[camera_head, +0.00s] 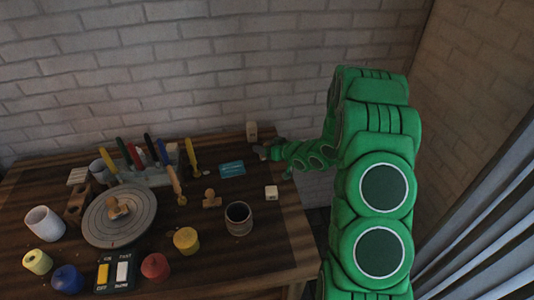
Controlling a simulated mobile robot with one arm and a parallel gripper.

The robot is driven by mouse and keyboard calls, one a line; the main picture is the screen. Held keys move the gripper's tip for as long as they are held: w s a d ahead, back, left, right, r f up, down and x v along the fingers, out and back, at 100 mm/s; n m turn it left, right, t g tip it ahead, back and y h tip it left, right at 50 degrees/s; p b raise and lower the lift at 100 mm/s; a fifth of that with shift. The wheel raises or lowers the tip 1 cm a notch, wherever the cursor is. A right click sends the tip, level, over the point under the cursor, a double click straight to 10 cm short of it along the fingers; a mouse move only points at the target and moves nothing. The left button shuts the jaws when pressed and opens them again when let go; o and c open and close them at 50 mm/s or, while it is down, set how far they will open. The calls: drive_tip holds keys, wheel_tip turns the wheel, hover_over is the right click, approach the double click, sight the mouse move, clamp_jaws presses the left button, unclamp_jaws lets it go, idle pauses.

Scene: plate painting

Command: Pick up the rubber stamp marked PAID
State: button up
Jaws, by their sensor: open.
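Two wooden stamp-like pieces with knob handles are in the head view. One stamp (117,207) lies on the grey round wheel (137,228), and another stamp (211,199) stands on the table right of it. No PAID marking can be read on either, so I cannot tell which one bears it. My gripper (262,151) is at the table's back right, above and right of both stamps and apart from them. It is small and dark here, open, with nothing seen in it.
A dark cup (239,219), a pale cube (271,192) and a blue card (232,169) are near the right stamp. Another pale block (251,131) is by the wall. Upright coloured tools (135,158) stand behind the wheel. Paint pots (186,240) line the front.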

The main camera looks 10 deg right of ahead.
drive_tip(key=shift+w+a+f, duration=0.2)
drive_tip(key=shift+w+a, duration=0.15)
drive_tip(key=shift+w, duration=0.15)
drive_tip(key=c, duration=1.1)
drive_tip(key=shift+r, duration=0.1)
